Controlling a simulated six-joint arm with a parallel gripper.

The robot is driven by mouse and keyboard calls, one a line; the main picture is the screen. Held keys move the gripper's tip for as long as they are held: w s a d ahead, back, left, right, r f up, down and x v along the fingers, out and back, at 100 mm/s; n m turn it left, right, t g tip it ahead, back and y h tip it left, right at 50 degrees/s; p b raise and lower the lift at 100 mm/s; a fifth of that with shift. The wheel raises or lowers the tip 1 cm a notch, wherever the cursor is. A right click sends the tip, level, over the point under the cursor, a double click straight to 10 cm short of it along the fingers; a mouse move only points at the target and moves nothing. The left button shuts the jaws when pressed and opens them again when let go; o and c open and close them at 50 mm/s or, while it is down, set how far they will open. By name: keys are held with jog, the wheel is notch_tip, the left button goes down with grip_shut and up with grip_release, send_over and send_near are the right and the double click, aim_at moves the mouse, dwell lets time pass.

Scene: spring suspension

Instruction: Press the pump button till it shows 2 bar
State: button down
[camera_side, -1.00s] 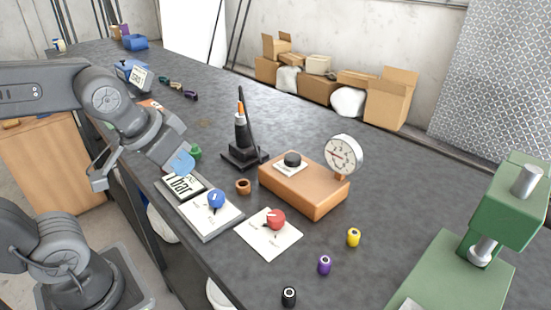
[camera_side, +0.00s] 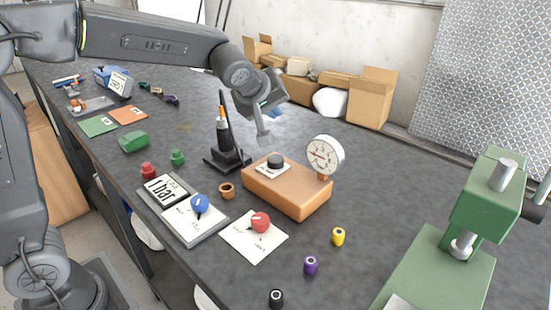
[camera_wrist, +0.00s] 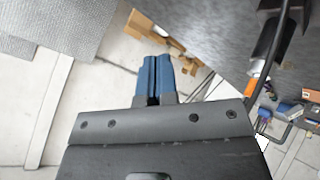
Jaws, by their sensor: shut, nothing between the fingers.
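An orange-brown box (camera_side: 290,197) sits on the dark bench in the side view. It carries a black round button (camera_side: 275,161) on a white label and a round white gauge (camera_side: 325,155) with a red needle, whose reading is too small to tell. A display plate (camera_side: 166,188) reads "1 bar", beside a blue knob (camera_side: 200,204) on a white plate. My gripper (camera_side: 274,113) is shut and empty, above the bench behind the box, apart from the button. In the wrist view its blue fingers (camera_wrist: 154,75) are together, with no button visible there.
A black cone-like stand (camera_side: 225,145) with a cable rises left of the box. A red knob (camera_side: 260,222) on a white card lies in front. A green press (camera_side: 470,230) stands at right. Cardboard boxes (camera_side: 370,95) lie beyond the bench.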

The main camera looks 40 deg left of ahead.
aim_at(277, 155)
jog(key=shift+f, duration=0.1)
jog(key=shift+f, duration=4.3)
jog(key=shift+f, duration=0.15)
jog(key=shift+f, duration=0.3)
jog(key=shift+f, duration=0.85)
jog(key=shift+r, duration=1.3)
jog(key=shift+r, duration=2.5)
